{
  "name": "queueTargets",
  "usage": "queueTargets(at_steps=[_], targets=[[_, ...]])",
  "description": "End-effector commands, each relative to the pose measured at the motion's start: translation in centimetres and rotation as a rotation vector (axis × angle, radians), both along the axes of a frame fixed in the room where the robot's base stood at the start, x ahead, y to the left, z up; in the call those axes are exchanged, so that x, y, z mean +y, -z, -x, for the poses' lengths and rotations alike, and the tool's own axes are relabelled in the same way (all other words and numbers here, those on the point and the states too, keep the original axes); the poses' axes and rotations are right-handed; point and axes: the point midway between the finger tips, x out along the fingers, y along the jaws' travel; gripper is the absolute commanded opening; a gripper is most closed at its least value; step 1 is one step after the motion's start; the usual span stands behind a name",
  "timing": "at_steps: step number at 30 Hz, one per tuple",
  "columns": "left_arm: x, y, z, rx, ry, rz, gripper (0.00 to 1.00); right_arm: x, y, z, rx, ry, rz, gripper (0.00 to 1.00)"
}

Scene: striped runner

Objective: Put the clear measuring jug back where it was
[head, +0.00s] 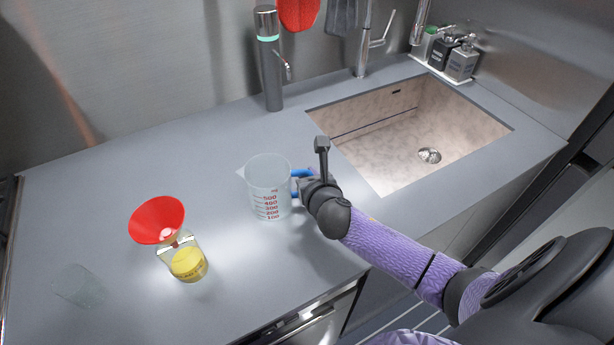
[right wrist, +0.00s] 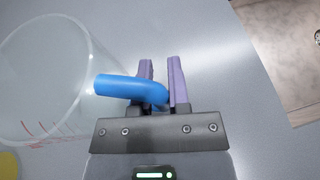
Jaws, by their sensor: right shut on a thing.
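The clear measuring jug (head: 268,190) has red scale marks and a blue handle (head: 301,173). It stands upright on or just above the grey counter, left of the sink; I cannot tell if its base touches. My right gripper (head: 308,180) is at its right side, shut on the blue handle. In the right wrist view the handle (right wrist: 118,87) passes between the purple fingers (right wrist: 162,85), with the jug's clear wall (right wrist: 50,80) at the left. The jug looks empty. My left gripper is not in view.
A red funnel (head: 157,219) sits over a small glass container (head: 187,262) with yellow contents. The sink (head: 400,140) is right; a grey dispenser (head: 270,65) stands behind. The counter's left middle is clear.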

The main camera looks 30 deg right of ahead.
Motion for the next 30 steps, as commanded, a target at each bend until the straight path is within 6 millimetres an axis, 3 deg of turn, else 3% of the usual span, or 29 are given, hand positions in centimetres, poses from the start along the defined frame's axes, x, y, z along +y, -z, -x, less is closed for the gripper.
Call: queueTargets(at_steps=[3, 4, 9, 19, 30], targets=[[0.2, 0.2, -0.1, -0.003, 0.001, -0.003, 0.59, 0.0, 0.3, 0.0, 0.000, 0.000, 0.000, 0.00], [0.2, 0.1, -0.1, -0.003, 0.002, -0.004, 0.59, 0.0, 0.3, 0.0, 0.000, 0.000, 0.000, 0.25], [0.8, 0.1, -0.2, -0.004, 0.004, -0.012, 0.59, 0.0, 0.2, 0.0, 0.000, 0.000, 0.000, 0.56], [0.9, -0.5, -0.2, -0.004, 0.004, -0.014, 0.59, 0.2, -0.5, 0.6, 0.000, -0.002, 0.000, 0.56], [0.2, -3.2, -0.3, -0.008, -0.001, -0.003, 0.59, 2.1, -3.7, 7.9, 0.002, -0.002, -0.001, 0.56]])
